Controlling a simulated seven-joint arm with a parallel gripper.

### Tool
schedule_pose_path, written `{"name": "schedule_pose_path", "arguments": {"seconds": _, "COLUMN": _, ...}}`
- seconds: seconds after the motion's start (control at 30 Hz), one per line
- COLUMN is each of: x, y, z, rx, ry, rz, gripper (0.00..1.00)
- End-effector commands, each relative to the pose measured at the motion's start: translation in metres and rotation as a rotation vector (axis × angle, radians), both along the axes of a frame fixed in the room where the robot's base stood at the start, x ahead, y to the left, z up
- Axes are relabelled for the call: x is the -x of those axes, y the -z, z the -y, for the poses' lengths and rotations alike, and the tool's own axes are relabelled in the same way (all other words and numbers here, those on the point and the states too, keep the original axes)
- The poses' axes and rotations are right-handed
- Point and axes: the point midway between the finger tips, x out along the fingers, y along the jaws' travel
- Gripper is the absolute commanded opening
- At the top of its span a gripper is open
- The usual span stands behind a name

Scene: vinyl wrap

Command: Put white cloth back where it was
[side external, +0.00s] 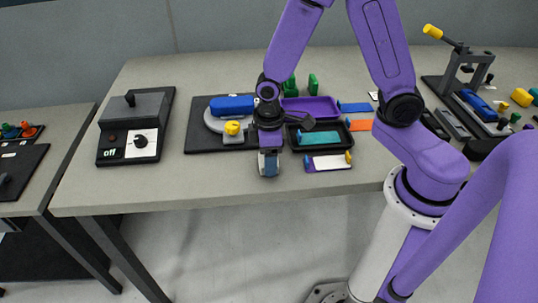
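My gripper (268,168) points down near the front edge of the table, left of a flat white piece. Its fingertips look pale and bluish, and I cannot tell whether they are apart or hold something. The flat white piece (327,163), which may be the white cloth, lies on the table at the front, with purple at its left side and a yellow part at its right end. A dark tray (341,126) with a teal piece (320,138) lies just behind it.
A purple tray (312,106), an orange piece (359,125) and a blue piece (355,107) lie behind. A blue object (232,104) sits on a round grey base on a black board (203,135). A box marked "off" (135,125) stands left. The front left tabletop is clear.

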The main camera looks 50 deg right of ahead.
Motion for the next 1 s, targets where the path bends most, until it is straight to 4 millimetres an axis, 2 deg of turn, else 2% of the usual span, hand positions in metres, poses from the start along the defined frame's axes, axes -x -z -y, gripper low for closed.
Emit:
{"name": "schedule_pose_path", "arguments": {"seconds": 0.03, "x": 0.000, "y": 0.000, "z": 0.000, "rx": 0.001, "ry": 0.000, "rz": -0.001, "gripper": 0.79}}
{"name": "schedule_pose_path", "arguments": {"seconds": 0.07, "x": 0.000, "y": 0.000, "z": 0.000, "rx": 0.000, "ry": 0.000, "rz": 0.000, "gripper": 0.88}}
{"name": "schedule_pose_path", "arguments": {"seconds": 0.37, "x": 0.000, "y": -0.001, "z": 0.000, "rx": 0.000, "ry": 0.000, "rz": 0.000, "gripper": 0.88}}
{"name": "schedule_pose_path", "arguments": {"seconds": 0.53, "x": 0.000, "y": -0.010, "z": 0.000, "rx": -0.001, "ry": 0.000, "rz": 0.001, "gripper": 0.88}}
{"name": "schedule_pose_path", "arguments": {"seconds": 0.67, "x": -0.001, "y": -0.025, "z": -0.001, "rx": -0.002, "ry": -0.001, "rz": 0.004, "gripper": 0.88}}
{"name": "schedule_pose_path", "arguments": {"seconds": 1.0, "x": -0.001, "y": -0.080, "z": -0.001, "rx": -0.004, "ry": -0.001, "rz": 0.005, "gripper": 0.88}}
